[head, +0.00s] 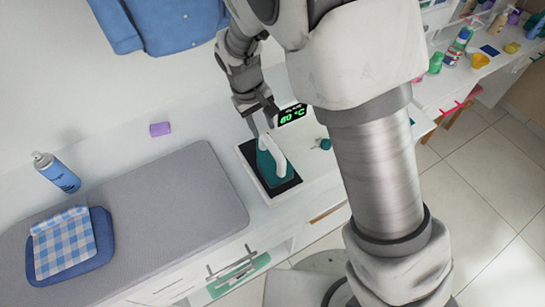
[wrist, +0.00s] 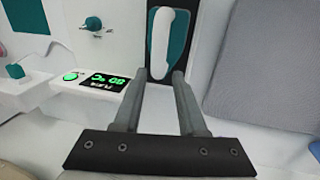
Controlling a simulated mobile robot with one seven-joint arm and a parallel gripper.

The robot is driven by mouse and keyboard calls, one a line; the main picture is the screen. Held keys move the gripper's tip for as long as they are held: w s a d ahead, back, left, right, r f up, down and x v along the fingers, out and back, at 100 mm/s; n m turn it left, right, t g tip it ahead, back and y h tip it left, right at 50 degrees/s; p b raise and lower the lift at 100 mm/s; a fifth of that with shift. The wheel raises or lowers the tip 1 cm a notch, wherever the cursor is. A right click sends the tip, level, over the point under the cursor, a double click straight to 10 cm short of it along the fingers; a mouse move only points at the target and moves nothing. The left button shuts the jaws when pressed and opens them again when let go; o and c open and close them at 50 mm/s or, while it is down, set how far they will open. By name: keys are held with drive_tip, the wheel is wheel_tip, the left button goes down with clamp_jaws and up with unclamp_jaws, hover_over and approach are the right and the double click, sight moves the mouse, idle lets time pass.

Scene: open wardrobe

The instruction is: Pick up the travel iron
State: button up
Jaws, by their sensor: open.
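The travel iron (head: 270,160) is teal with a white handle. It rests on a dark pad at the right end of the white counter, beside a green-lit display. In the wrist view the iron (wrist: 165,45) is ahead of the fingers, with its white handle in line with the gap between them. My gripper (wrist: 158,80) is open and empty. In the head view my gripper (head: 262,125) is just above and behind the iron, close to its handle; I cannot tell whether a finger touches it.
A grey ironing pad (head: 170,205) lies left of the iron, with a folded checked cloth (head: 63,243) on a blue one. A blue spray bottle (head: 57,172) and a purple block (head: 160,129) stand behind. The display (head: 292,114) and a small teal knob (head: 323,144) are close by the iron.

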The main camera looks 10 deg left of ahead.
sight(268, 141)
drive_tip(key=f, duration=0.4)
drive_tip(key=d+f, duration=0.1)
drive_tip(key=f, duration=0.1)
drive_tip(key=shift+w+f, duration=0.25)
drive_tip(key=shift+w, duration=0.15)
drive_tip(key=f, duration=0.2)
drive_tip(key=d+f+p, duration=0.1)
drive_tip(key=f, duration=0.1)
drive_tip(key=shift+d+f, duration=0.15)
drive_tip(key=shift+d, duration=0.05)
drive_tip(key=shift+w+f, duration=0.1)
drive_tip(key=shift+f, duration=0.4)
clamp_jaws()
